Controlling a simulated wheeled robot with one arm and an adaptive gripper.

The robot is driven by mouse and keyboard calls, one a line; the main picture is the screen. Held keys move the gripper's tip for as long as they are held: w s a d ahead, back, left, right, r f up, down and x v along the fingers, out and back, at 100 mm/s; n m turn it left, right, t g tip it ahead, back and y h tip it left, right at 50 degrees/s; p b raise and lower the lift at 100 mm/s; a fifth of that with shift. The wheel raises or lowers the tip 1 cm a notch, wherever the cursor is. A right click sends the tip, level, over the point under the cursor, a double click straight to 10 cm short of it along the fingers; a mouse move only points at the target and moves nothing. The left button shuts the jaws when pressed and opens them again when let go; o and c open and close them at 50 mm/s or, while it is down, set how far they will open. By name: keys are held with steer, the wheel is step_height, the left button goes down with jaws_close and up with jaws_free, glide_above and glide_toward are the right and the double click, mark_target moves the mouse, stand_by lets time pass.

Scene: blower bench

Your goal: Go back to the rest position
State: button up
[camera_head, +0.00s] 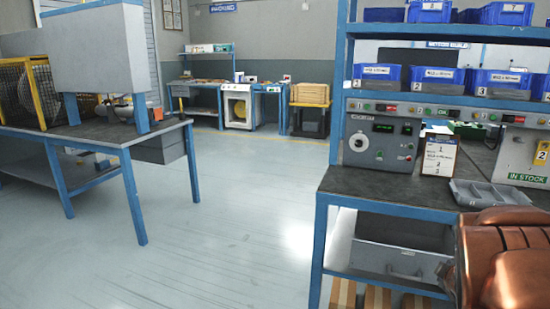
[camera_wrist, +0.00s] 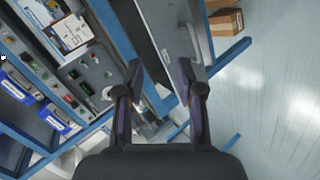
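My gripper (camera_wrist: 159,76) shows in the wrist view with its two dark fingers spread apart and nothing between them. It is tilted over the front side of the blue-framed bench (camera_head: 390,193), with bench parts and the floor behind the fingers. In the head view a copper-coloured part of my arm fills the lower right corner, in front of the bench. My gripper itself does not show in the head view.
Blue bins (camera_head: 377,77) stand on the bench's upper shelf. A grey tray (camera_head: 488,193) and a control box (camera_head: 382,141) are on its top. Another blue-legged table (camera_head: 120,135) stands left. Light floor (camera_head: 225,215) between them is clear. Cardboard boxes (camera_wrist: 226,21) show in the wrist view.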

steer(key=s+a+r+m+g+y+p, duration=0.1)
steer(key=s+a+r+m+g+p, duration=0.2)
steer(key=s+a+r+p, duration=0.4)
steer(key=s+a+r+m+g+y+p, duration=0.2)
steer(key=s+a+r+m+g+p, duration=0.1)
steer(key=s+a+r+p, duration=0.4)
steer(key=s+a+r+m+g+y+p, duration=0.2)
steer(key=s+a+r+g+p, duration=0.3)
steer(key=s+a, duration=0.7)
steer(key=s+r+p, duration=0.2)
steer(key=s, duration=0.3)
steer(key=shift+a+m+g, duration=0.3)
steer(key=shift+m, duration=0.1)
